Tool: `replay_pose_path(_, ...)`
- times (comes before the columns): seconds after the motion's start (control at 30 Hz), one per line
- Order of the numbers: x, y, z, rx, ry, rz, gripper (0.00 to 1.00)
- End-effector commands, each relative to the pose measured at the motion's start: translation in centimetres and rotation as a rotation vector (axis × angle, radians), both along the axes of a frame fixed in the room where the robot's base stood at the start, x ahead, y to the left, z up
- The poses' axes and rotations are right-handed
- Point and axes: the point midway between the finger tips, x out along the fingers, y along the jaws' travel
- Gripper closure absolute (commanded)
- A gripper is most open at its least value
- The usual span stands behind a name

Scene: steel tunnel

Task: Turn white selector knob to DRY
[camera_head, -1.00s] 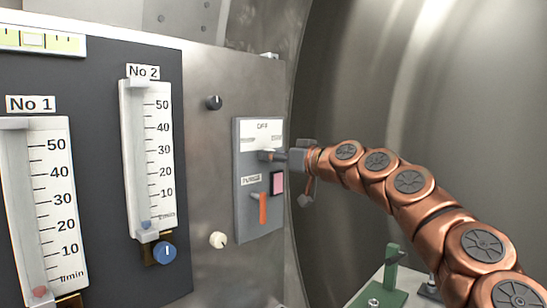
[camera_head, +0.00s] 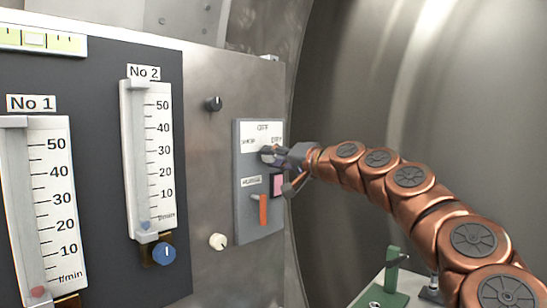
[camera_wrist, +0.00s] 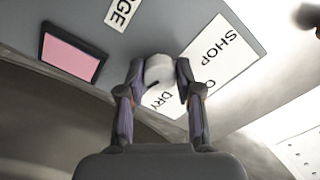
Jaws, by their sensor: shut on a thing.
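The white selector knob (camera_wrist: 158,70) sits between my gripper's two fingers in the wrist view, one finger on each side. My gripper (camera_wrist: 157,82) is shut on it. The label plate (camera_wrist: 226,55) behind it reads SHOP, with DRY partly showing beside the fingers and OFF mostly hidden. In the head view my gripper (camera_head: 283,155) reaches the knob from the right, and the fingers cover most of the knob. The plate (camera_head: 262,134) there has OFF at the top, SHOP at left and DRY at right. I cannot tell which label the knob points to.
Below the knob on the grey panel are an orange lever (camera_head: 263,210) and a pink square (camera_head: 279,184), close to my gripper. A black knob (camera_head: 213,103), a cream knob (camera_head: 218,241) and a blue knob (camera_head: 164,253) are further left. A green fixture (camera_head: 391,268) stands at lower right.

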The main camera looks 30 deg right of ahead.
Motion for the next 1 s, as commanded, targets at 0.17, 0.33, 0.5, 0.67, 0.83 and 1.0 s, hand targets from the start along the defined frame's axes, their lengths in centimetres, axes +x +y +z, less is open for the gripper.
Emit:
replay_pose_path(0.17, 0.03, 0.05, 0.03, 0.108, 0.027, 0.001, 1.0)
replay_pose_path(0.33, 0.02, 0.09, -0.03, 0.176, 0.044, 0.002, 1.0)
replay_pose_path(0.5, 0.03, 0.14, -0.04, 0.213, 0.052, 0.003, 1.0)
replay_pose_path(0.67, 0.02, 0.13, -0.05, 0.225, 0.054, 0.003, 1.0)
replay_pose_path(0.83, 0.02, 0.13, -0.06, 0.226, 0.054, 0.003, 1.0)
replay_pose_path(1.0, 0.02, 0.11, -0.06, 0.226, 0.054, 0.003, 0.63)
